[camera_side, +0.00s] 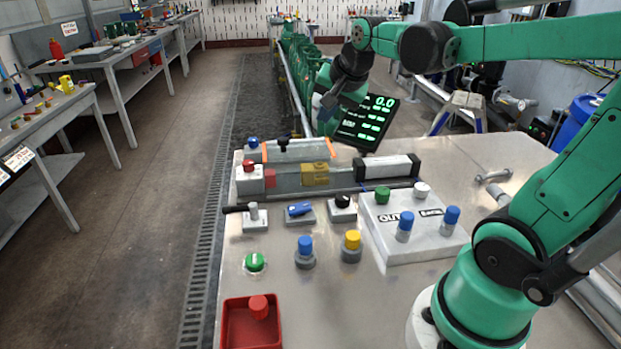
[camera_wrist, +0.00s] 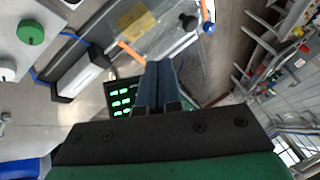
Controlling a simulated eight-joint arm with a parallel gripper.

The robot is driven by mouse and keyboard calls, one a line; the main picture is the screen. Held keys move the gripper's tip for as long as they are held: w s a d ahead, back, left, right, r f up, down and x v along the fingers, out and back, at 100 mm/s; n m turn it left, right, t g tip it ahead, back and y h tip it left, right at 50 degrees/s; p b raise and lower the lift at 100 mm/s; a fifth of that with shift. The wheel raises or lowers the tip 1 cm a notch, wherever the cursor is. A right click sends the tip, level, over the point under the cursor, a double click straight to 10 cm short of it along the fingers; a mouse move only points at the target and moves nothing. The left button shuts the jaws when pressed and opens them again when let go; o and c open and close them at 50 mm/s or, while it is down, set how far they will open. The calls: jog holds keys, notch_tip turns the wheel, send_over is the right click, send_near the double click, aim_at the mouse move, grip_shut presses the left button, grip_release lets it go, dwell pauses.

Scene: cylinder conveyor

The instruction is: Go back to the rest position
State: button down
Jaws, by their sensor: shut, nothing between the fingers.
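My gripper (camera_wrist: 158,68) shows in the wrist view as two dark blue fingers pressed together, shut with nothing between them. In the side view my gripper (camera_side: 324,110) hangs at the far end of the table, beside the black display with green digits (camera_side: 368,122). It is beyond the conveyor (camera_side: 340,180) and apart from the objects on the table. The fingertips are small and hard to make out in the side view.
A yellow block (camera_side: 315,173) lies on the conveyor. Workbenches (camera_side: 110,72) stand at the left.

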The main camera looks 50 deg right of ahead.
jog(key=s+a+f+n+y, duration=0.1)
jog(key=s+a+f+n, duration=0.1)
jog(key=a+n, duration=0.4)
jog(key=s+a+f+n+y, duration=0.1)
jog(key=s+a+f+n, duration=0.2)
jog(key=a+n, duration=0.4)
jog(key=shift+s+a+t+y, duration=0.3)
jog(key=shift+s+a+t, duration=0.05)
jog(key=shift+s+t, duration=0.1)
